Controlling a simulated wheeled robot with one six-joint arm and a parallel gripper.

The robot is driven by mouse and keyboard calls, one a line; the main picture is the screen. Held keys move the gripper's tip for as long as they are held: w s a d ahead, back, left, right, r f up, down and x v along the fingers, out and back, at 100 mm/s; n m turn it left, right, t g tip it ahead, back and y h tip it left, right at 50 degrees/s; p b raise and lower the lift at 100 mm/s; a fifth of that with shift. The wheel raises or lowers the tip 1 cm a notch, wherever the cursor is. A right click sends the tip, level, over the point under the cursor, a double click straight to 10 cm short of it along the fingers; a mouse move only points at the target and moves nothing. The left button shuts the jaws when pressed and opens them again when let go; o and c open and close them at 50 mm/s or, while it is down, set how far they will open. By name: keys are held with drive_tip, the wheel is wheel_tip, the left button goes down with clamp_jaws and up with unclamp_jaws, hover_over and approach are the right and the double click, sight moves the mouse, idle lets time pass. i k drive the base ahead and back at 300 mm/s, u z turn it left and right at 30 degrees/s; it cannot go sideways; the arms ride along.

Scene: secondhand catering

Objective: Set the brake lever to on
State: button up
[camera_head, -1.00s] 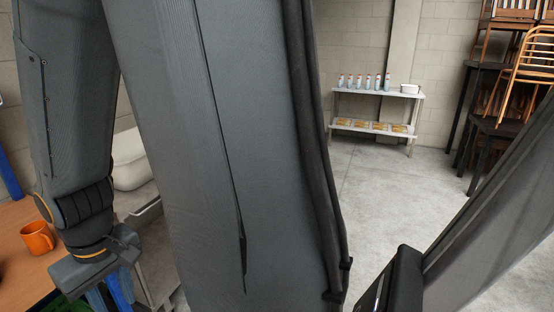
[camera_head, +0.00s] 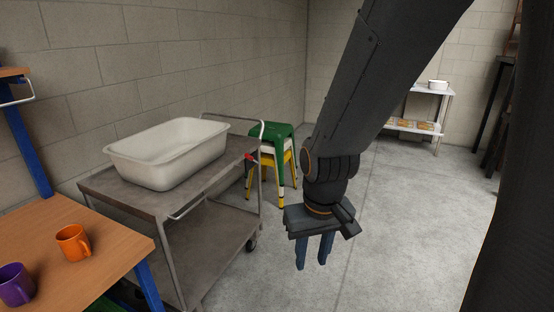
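A grey metal cart (camera_head: 130,190) with two shelves and wheels stands left of centre. A small red part (camera_head: 250,157) shows at its far right end near the push handle (camera_head: 232,117); it may be the brake lever, but it is too small to tell its setting. My gripper (camera_head: 313,252) points down over the bare floor, to the right of the cart and apart from it. Its two blue-grey fingers are spread with nothing between them.
A white tub (camera_head: 168,155) sits on the cart's top. Green (camera_head: 270,131) and yellow (camera_head: 266,180) stools stand behind the cart. A wooden table (camera_head: 100,255) with orange (camera_head: 73,242) and purple (camera_head: 14,285) mugs is at front left. The floor (camera_head: 400,220) at right is clear.

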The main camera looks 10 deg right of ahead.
sight(248, 157)
drive_tip(key=u, duration=0.4)
drive_tip(key=k, duration=0.55)
drive_tip(key=u, duration=0.15)
drive_tip(key=i, duration=1.2)
drive_tip(key=z, duration=0.65)
